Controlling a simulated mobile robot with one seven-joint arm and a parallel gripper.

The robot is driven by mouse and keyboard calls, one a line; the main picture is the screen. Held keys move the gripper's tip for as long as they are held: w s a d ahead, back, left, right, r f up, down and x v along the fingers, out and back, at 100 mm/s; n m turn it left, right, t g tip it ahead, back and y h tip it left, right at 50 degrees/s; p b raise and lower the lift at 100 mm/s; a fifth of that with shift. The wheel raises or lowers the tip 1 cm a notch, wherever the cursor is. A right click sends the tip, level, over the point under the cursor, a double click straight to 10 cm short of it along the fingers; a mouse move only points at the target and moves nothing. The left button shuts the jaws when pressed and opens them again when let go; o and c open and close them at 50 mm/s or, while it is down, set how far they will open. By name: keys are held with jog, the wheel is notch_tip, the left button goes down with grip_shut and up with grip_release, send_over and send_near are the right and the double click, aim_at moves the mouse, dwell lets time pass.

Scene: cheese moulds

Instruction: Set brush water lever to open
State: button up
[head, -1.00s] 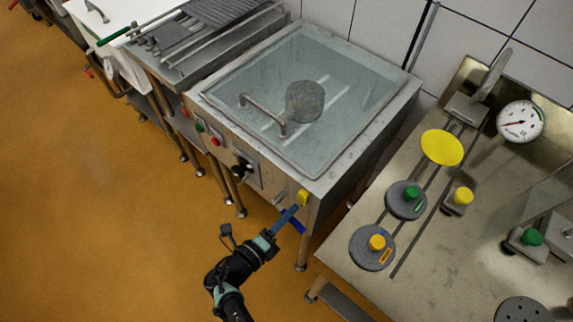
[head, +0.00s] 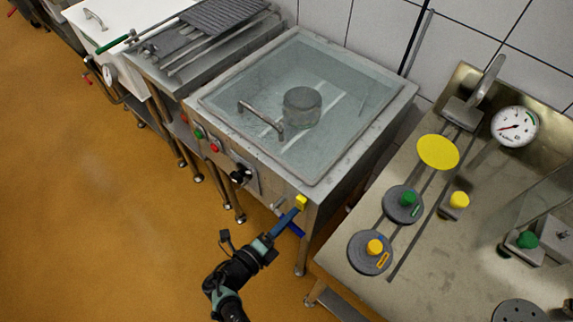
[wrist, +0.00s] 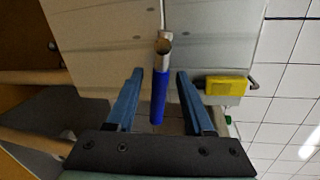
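The lever has a blue handle (wrist: 158,98) on a metal stub at the front of the machine. In the wrist view the handle lies between my two blue fingers, with a gap on each side. My gripper (wrist: 158,74) is open around it, and I see no contact. In the head view my gripper (head: 293,214) is at the front right corner of the glass-lidded basin (head: 330,170). A short part of the blue handle (head: 294,229) shows just beside the fingers. The fingers hide the rest of the lever there.
A yellow block (wrist: 226,87) is just right of my right finger; it also shows in the head view (head: 301,203). A black knob (head: 240,175) is on the basin's front. A steel table (head: 420,275) with discs stands to the right. Open floor (head: 90,220) lies left.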

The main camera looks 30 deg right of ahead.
jog(key=shift+a, duration=0.1)
jog(key=p+v, duration=0.1)
jog(key=v, duration=1.1)
jog(key=shift+s+a, duration=0.15)
jog(key=shift+a, duration=0.2)
